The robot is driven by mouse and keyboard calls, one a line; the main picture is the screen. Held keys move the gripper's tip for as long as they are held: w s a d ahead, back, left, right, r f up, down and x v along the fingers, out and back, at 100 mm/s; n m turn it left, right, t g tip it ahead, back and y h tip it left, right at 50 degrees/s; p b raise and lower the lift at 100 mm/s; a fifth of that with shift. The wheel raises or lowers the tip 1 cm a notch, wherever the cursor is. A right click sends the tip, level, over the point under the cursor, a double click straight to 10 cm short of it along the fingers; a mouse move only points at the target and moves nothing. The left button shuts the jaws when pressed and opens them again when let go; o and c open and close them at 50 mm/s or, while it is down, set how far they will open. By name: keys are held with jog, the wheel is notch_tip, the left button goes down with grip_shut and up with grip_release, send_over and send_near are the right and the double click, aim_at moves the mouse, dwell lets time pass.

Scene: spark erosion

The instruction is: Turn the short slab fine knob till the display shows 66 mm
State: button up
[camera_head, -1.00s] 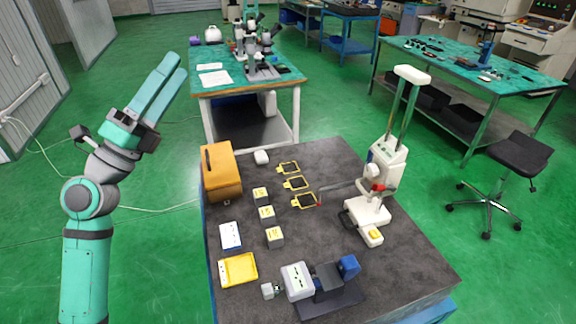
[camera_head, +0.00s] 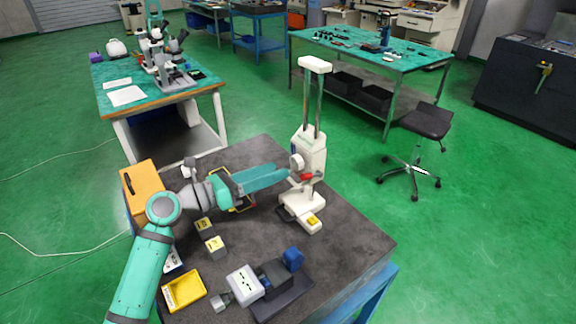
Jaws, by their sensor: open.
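A white height gauge (camera_head: 311,150) with two upright posts stands on the dark stone table. A round pale knob (camera_head: 297,160) and a red part (camera_head: 306,177) show on its carriage. I cannot tell which part is the short slab fine knob, and no display reading is legible. My gripper (camera_head: 286,174) is open, its teal fingers pointing right at the gauge's carriage. The fingertips are close to the carriage; I cannot tell if they touch. My gripper hides the gauge's probe arm and part of the tabletop.
An orange case (camera_head: 140,187), a yellow tray (camera_head: 185,290), small labelled blocks (camera_head: 215,246) and a white-and-blue bench device (camera_head: 245,284) share the dark table (camera_head: 345,235). A yellow button pad (camera_head: 313,221) sits at the gauge's foot. The table's right side is clear.

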aim_at(293, 164)
jog(key=shift+x, duration=2.7)
jog(key=shift+c, duration=0.3)
jog(key=c, duration=1)
